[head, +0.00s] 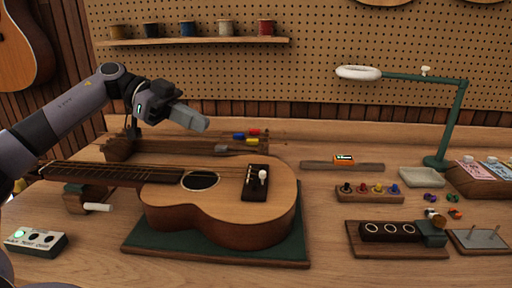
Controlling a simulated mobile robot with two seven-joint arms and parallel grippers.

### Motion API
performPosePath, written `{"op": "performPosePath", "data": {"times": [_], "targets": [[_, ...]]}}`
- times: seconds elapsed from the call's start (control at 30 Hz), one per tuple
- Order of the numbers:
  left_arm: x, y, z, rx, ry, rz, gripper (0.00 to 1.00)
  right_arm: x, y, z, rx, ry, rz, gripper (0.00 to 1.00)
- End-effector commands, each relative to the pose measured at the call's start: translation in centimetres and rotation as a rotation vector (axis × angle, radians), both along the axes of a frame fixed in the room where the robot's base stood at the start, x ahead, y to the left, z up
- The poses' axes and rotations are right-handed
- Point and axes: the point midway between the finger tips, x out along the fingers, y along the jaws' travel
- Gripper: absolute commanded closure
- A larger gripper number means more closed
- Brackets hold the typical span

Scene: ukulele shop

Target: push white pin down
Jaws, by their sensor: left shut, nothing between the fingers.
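The white pin (263,175) stands upright in the dark bridge (255,194) of the ukulele, its round white head above the wood. The ukulele (225,218) lies face up on a green mat (130,247), neck toward the left. My left gripper (203,124) is shut and empty. It hangs above and behind the ukulele, up and left of the white pin and apart from it. How deep the pin sits in its hole is too small to tell. My right gripper is out of view.
Several colored pegs stand in a wooden block (369,197) to the right. A small box with a green light (36,242) sits front left. The air above the bridge is clear.

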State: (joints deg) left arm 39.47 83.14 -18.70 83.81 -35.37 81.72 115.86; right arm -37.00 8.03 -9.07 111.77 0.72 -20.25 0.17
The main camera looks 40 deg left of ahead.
Motion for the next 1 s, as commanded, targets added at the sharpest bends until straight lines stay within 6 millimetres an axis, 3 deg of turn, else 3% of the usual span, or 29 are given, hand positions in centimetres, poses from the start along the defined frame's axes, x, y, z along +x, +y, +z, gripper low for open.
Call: {"op": "performPosePath", "data": {"times": [0.17, 0.6, 0.8, 1.0], "targets": [[0.5, -1.4, -0.6, -0.001, -0.001, -0.004, 1.00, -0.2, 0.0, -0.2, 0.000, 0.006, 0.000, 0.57], [3.6, -9.0, -4.0, -0.003, 0.000, -0.005, 1.00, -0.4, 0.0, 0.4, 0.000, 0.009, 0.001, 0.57], [4.0, -9.7, -6.7, -0.002, 0.001, -0.001, 1.00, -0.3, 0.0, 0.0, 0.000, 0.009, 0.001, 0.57], [4.1, -10.0, -7.5, -0.001, -0.001, -0.001, 1.00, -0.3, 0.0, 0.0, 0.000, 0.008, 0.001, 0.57]]}}
